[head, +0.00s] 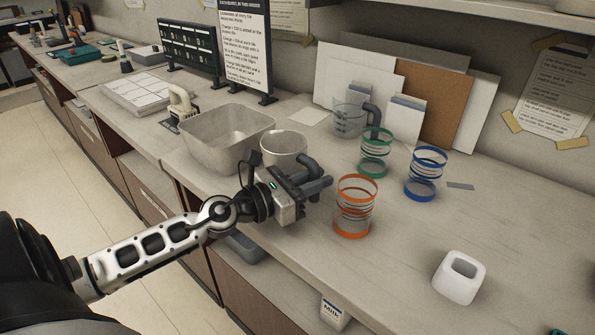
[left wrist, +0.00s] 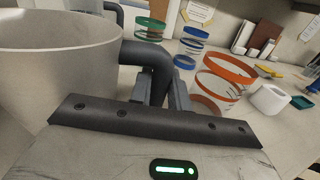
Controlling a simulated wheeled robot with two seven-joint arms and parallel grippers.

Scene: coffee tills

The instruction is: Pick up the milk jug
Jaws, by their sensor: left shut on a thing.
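The milk jug (head: 283,147) is a pale, wide-mouthed jug with a dark handle, upright on the counter just right of the large metal tub. It fills the left of the left wrist view (left wrist: 60,75). My left gripper (head: 318,186) is at the jug's near right side, shut on its dark handle. In the left wrist view the fingers (left wrist: 165,98) sit around the lower part of the handle. Whether the jug's base touches the counter is hidden behind the gripper. My right gripper is in neither view.
An orange-banded glass holder (head: 354,222) stands close right of my left gripper. Green (head: 375,150) and blue (head: 427,172) ones stand behind it. A clear jug (head: 347,121) is at the back, a metal tub (head: 215,150) at left, a white cup (head: 458,283) at front right.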

